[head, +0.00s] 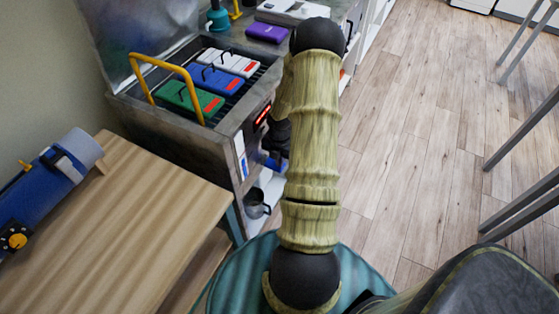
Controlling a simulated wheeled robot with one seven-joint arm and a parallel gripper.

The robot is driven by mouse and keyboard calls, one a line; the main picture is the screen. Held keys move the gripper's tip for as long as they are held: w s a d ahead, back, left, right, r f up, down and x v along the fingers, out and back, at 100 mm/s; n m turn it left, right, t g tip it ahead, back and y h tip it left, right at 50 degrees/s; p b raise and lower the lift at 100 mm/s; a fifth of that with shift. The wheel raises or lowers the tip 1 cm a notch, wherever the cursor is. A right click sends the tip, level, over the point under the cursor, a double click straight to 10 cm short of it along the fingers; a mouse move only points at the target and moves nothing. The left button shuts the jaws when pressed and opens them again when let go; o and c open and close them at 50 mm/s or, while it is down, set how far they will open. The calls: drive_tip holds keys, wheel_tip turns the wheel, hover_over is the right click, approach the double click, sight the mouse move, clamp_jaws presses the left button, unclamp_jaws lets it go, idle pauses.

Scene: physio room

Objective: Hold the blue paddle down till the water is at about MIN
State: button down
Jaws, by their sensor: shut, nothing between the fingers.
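The metal tank (170,136) stands open at left with a red lit display on its front. The blue paddle (270,163) shows low on that front, partly hidden by my arm. My gripper (281,146) is a dark shape just above and beside the paddle, shut and empty. I cannot tell whether it touches the paddle. A narrow white and blue strip (241,164), perhaps the level gauge, is on the front's left edge. Its marks and the water level are too small to read. A metal jug (257,204) stands below the paddle.
Green (190,101), blue (217,80) and white packs stand in the tank beside a yellow handle (146,60). A wooden bench (125,225) with a blue roll (45,185) is at left. A purple box (268,32) lies behind. The floor at right is clear up to metal legs.

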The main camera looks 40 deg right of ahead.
drive_tip(key=shift+s+f+p, duration=0.25)
drive_tip(key=shift+s+p, duration=0.05)
drive_tip(key=shift+p, duration=0.7)
drive_tip(key=shift+s+d+f+p, duration=0.15)
drive_tip(key=shift+s+f+p, duration=0.05)
drive_tip(key=shift+f+p, duration=0.45)
drive_tip(key=shift+f+b, duration=0.1)
drive_tip(key=shift+b, duration=0.2)
idle(6.0)
